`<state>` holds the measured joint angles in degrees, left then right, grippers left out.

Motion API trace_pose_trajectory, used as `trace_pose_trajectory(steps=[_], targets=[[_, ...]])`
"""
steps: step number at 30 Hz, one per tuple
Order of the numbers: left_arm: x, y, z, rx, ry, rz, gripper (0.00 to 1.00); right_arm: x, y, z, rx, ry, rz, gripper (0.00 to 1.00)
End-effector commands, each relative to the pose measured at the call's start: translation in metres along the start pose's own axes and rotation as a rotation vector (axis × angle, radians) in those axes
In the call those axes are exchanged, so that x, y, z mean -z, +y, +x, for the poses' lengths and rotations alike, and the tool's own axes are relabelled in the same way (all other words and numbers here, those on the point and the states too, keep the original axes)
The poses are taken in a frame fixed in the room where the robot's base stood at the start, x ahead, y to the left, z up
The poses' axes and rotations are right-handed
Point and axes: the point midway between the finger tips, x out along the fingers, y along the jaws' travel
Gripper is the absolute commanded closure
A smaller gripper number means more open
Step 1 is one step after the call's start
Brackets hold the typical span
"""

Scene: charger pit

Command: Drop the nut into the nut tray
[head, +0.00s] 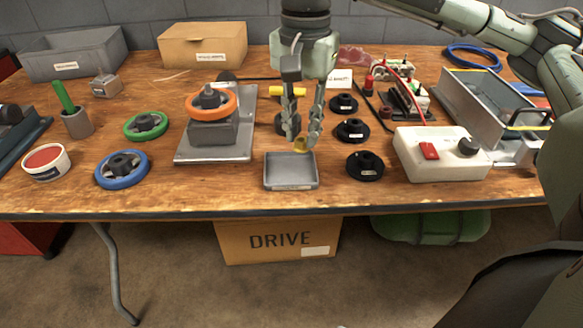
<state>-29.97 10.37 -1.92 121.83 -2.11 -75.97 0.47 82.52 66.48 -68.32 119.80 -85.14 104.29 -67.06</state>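The nut tray (291,184) is a small grey metal tray near the front edge of the table, with a label on its front. My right gripper (304,138) points down just above the tray's back edge. A small brass-yellow nut (300,144) shows at its fingertips, over the back right part of the tray. The fingers appear closed around the nut, though the contact is partly hidden. The visible tray floor looks empty. My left gripper is not in view.
A metal plate with an orange-ringed part (208,105) stands left of the tray. Black round knobs (365,165) sit to its right, beside a white box with a red switch (440,154). Green (146,125) and blue (123,169) handwheels lie further left.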

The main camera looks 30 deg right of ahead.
Motion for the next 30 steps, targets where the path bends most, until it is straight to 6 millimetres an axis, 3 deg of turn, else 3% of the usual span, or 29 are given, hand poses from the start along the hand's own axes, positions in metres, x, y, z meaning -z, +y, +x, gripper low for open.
trace_pose_trajectory(steps=[4,16,30], targets=[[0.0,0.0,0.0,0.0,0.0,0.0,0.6,0.0,0.0,0.0,0.0,0.0,0.0,0.58],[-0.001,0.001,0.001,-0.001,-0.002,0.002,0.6,0.0,-0.001,-0.007,0.001,0.001,0.0,0.58],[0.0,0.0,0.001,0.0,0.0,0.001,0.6,0.0,-0.001,-0.098,0.004,0.003,0.001,0.58]])
